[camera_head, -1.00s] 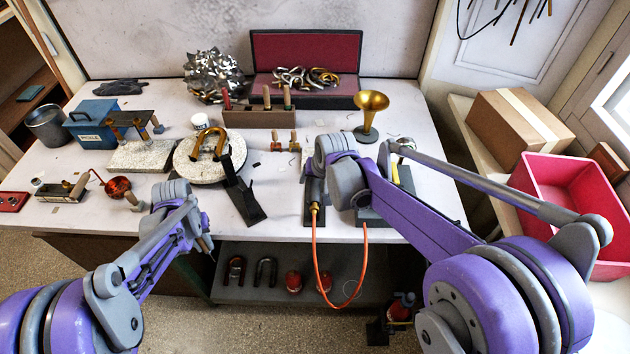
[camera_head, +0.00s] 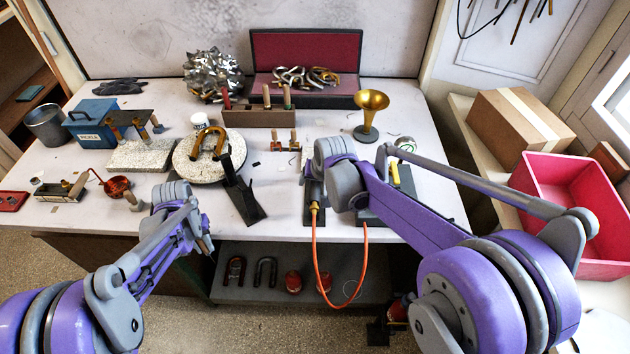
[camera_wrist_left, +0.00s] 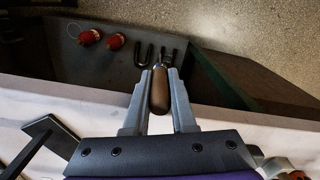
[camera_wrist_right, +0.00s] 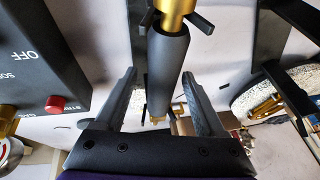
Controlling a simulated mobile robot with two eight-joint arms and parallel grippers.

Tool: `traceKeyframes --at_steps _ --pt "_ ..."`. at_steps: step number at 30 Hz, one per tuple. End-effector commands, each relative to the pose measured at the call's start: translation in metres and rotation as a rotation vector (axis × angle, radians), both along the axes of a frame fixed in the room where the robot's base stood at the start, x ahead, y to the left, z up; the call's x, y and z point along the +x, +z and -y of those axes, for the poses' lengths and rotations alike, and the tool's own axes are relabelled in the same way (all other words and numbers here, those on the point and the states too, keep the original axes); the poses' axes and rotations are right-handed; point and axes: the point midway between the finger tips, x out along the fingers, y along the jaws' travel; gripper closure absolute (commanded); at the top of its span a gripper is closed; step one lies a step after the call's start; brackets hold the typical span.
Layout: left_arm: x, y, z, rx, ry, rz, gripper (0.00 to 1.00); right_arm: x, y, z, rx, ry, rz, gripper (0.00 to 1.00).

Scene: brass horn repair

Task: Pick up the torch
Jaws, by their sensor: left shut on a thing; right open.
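The torch (camera_head: 314,191) has a dark cylindrical grip with brass ends and lies at the bench's front edge. An orange hose runs from its near end. My right gripper (camera_wrist_right: 158,82) is over it, open, with the torch's dark grip (camera_wrist_right: 167,65) between its fingers in the right wrist view. Any contact with the fingers cannot be made out. In the head view, my right wrist hides the fingertips and part of the torch. My left gripper (camera_wrist_left: 158,78) is shut on a brown wooden handle (camera_wrist_left: 160,92), held in front of the bench edge.
The orange hose (camera_head: 318,262) loops below the bench edge. A dark control box (camera_wrist_right: 38,55) with a red button is beside the torch. A dark angled stand (camera_head: 240,192) and a round pale block (camera_head: 185,172) are to the left. The lower shelf (camera_head: 250,292) holds horseshoe-shaped pieces and red containers.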

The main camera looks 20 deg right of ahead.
Motion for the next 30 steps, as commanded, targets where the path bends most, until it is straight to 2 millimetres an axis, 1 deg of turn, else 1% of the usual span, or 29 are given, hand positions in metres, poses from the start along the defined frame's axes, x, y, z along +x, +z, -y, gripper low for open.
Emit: traceKeyframes --at_steps 5,6,8,9,14,15,17,18,26,29,30 --pt "0.0001 0.0003 0.0000 0.000 0.000 0.000 1.00 0.0002 0.0003 0.0000 0.000 0.000 0.000 0.28" --pt "0.0001 0.0003 0.0000 0.000 0.000 0.000 1.00 0.0002 0.0003 0.0000 0.000 0.000 0.000 0.32" --pt "0.0001 0.0003 0.0000 0.000 0.000 0.000 1.00 0.0002 0.0003 0.0000 0.000 0.000 0.000 0.43" --pt "0.0001 0.0003 0.0000 0.000 0.000 0.000 1.00 0.0002 0.0003 0.0000 0.000 0.000 0.000 0.50" --pt "0.0001 0.0003 0.0000 0.000 0.000 0.000 1.00 0.0001 0.0003 0.0001 0.000 0.000 0.000 0.79" --pt "0.0001 0.0003 0.0000 0.000 0.000 0.000 1.00 0.0001 0.0003 0.0001 0.000 0.000 0.000 0.86" --pt "0.0001 0.0003 0.0000 0.000 0.000 0.000 1.00 0.0001 0.0003 0.0001 0.000 0.000 0.000 0.97" --pt "0.0001 0.0003 0.0000 0.000 0.000 0.000 1.00 0.0001 0.0003 0.0001 0.000 0.000 0.000 1.00" --pt "0.0001 0.0003 0.0000 0.000 0.000 0.000 1.00 0.0001 0.0006 0.0001 0.000 0.000 0.000 1.00" --pt "0.0016 0.0046 0.0000 0.000 0.000 0.002 1.00 0.0005 0.0046 0.0001 0.000 0.000 0.001 1.00" --pt "0.0031 0.0090 0.0000 0.000 0.000 0.005 1.00 0.0008 0.0089 0.0002 0.000 0.000 0.002 1.00"
